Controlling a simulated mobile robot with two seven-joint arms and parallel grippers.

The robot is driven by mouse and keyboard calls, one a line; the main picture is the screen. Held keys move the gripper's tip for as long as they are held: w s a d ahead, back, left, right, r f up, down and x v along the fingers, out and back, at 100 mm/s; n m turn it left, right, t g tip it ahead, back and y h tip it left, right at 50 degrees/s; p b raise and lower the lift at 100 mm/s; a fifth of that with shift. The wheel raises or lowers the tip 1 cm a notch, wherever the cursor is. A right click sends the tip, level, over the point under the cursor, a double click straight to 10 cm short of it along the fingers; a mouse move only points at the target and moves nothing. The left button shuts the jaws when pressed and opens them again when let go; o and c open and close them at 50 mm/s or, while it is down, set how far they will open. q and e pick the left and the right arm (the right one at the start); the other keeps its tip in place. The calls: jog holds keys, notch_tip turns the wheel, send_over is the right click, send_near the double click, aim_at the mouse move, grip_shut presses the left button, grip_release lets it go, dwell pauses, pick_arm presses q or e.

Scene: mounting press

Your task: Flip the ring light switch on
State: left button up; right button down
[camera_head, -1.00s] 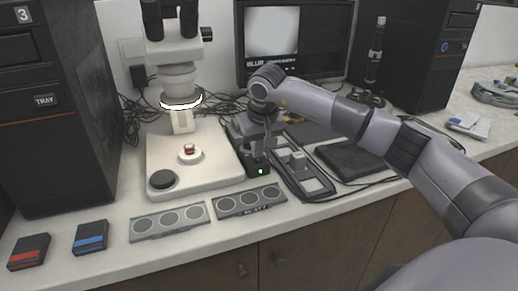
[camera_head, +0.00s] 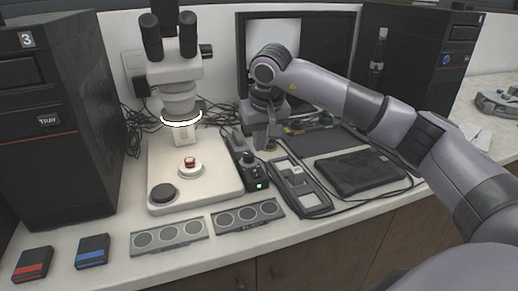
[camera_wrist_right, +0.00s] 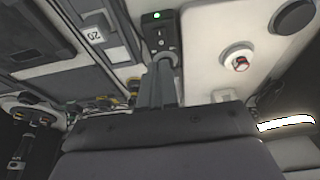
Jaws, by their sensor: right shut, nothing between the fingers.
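The ring light (camera_head: 182,118) under the microscope head glows white; its bright edge also shows in the right wrist view (camera_wrist_right: 286,124). Its small black control box (camera_head: 250,173) stands beside the microscope base, with a green light lit on its front. The box (camera_wrist_right: 160,38) also shows in the right wrist view, past my fingertips. My right gripper (camera_head: 265,146) is shut and empty, above and behind the box's front, apart from its knob. Its fingers (camera_wrist_right: 158,84) partly cover the box in the right wrist view. The switch itself is too small to make out. My left gripper is not in view.
The microscope base (camera_head: 165,190) stands left of the box. A grey tray-like device (camera_head: 300,187) and a black pad (camera_head: 360,172) lie to the right. Cables run behind, below the monitor (camera_head: 325,45).

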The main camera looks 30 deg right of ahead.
jog(key=v, duration=0.2)
jog(key=s+v, duration=0.1)
jog(key=v, duration=0.2)
jog(key=shift+a, duration=0.25)
jog(key=shift+s, duration=0.1)
